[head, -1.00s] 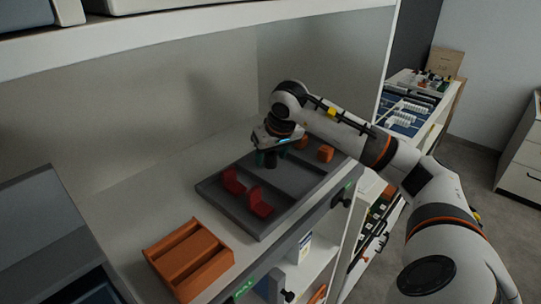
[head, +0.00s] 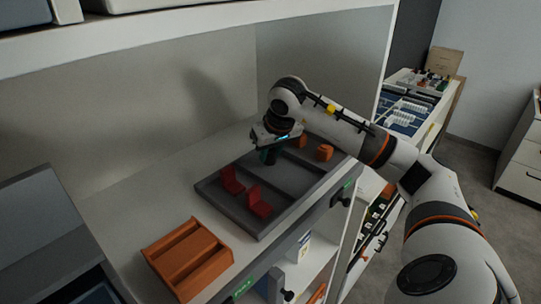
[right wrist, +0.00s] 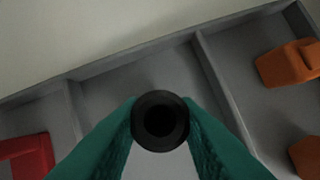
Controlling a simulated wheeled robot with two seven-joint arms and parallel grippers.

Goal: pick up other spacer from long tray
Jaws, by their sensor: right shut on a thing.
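The long grey tray (head: 298,180) lies on the shelf and is split into three compartments by dividers. My right gripper (head: 268,156) is over the middle compartment, pointing down. In the right wrist view its green fingers are shut on a black round spacer (right wrist: 160,121) with a hole through it, seen end-on. The visible floor of the middle compartment around it is bare. I cannot tell how far the spacer is above the tray floor. My left gripper is not in view.
Two red brackets (head: 259,201) lie in the tray's left compartment. Orange blocks (head: 324,152) lie in the right one. An orange divided box (head: 189,258) stands left of the tray on the shelf. The upper shelf board (head: 200,42) runs above, with a wall behind.

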